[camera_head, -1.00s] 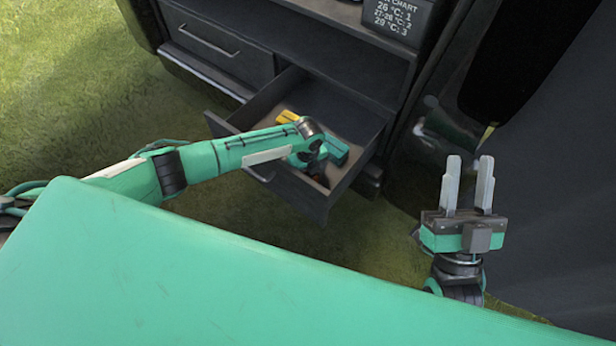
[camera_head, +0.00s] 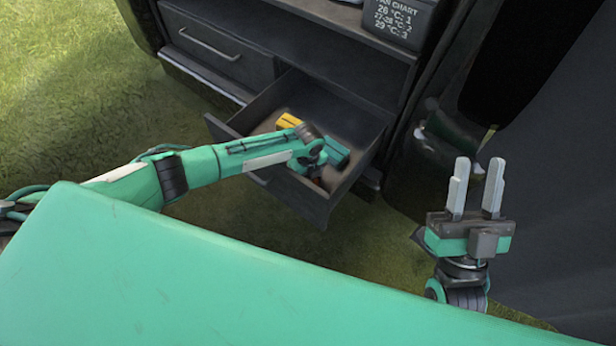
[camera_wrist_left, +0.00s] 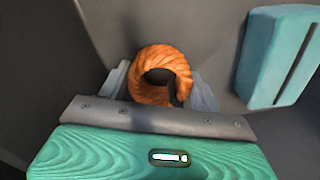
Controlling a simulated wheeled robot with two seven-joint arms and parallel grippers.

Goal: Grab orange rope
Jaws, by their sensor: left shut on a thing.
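The orange rope (camera_wrist_left: 160,78) is a thick coiled ring in the left wrist view, between the two grey fingers of my left gripper (camera_wrist_left: 161,88). The left gripper is shut on it, with a dark gap showing at the ring's middle.
A teal block with a dark slot (camera_wrist_left: 277,55) stands beside the rope. A yellow thing (camera_head: 288,121) lies further back in the drawer. A closed drawer (camera_head: 218,50) is at the left, and a dark chart sign (camera_head: 400,20) stands above. Grass surrounds the cabinet.

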